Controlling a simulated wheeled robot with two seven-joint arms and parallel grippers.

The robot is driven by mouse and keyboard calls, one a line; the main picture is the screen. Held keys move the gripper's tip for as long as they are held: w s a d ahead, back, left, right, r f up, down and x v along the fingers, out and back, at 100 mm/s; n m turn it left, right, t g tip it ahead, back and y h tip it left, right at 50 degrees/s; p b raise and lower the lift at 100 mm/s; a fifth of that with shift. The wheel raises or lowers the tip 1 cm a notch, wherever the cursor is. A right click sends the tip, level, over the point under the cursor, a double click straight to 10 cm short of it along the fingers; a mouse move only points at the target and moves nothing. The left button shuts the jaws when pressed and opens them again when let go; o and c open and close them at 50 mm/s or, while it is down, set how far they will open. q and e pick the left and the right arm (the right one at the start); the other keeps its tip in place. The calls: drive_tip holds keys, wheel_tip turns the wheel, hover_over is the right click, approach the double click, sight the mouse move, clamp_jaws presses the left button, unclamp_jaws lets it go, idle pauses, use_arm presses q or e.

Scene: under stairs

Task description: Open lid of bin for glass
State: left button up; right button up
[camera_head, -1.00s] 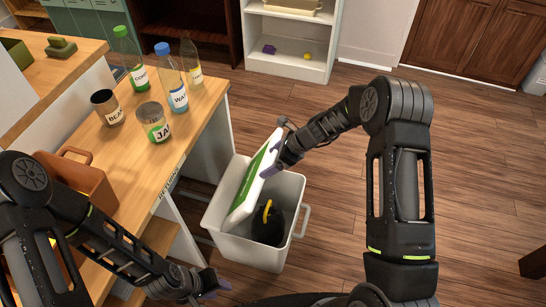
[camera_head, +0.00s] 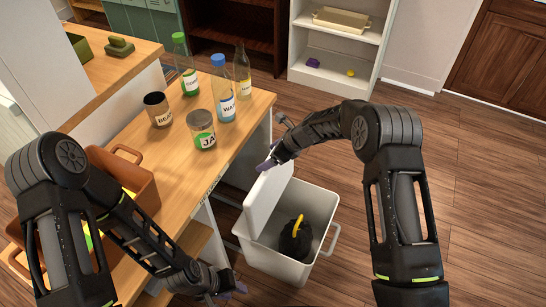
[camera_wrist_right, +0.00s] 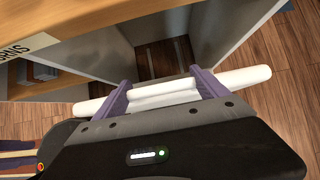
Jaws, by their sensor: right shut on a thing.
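The white bin (camera_head: 264,260) stands on the floor beside the wooden counter. Its white lid (camera_head: 267,204) is raised, standing steeply up at the bin's counter side, so the bin is open at the top. A black item with a yellow curved thing (camera_head: 299,224) lies inside. My right gripper (camera_head: 266,164) is at the lid's upper edge. In the right wrist view, the purple fingers (camera_wrist_right: 163,88) are shut on the white lid edge (camera_wrist_right: 245,80).
The counter (camera_head: 165,165) holds a jar (camera_head: 201,130), a dark-topped jar (camera_head: 158,110), and a blue-capped bottle (camera_head: 223,88) among other bottles. An orange-brown container (camera_head: 135,180) is at left. A white shelf (camera_head: 335,60) stands behind. Floor to the right is clear.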

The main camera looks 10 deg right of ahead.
drive_tip(key=shift+f, duration=0.1)
drive_tip(key=o, duration=2)
drive_tip(key=v, duration=0.7)
drive_tip(key=shift+s+d+r, duration=0.1)
drive_tip(key=shift+d+r, duration=0.1)
drive_tip(key=shift+r, duration=0.15)
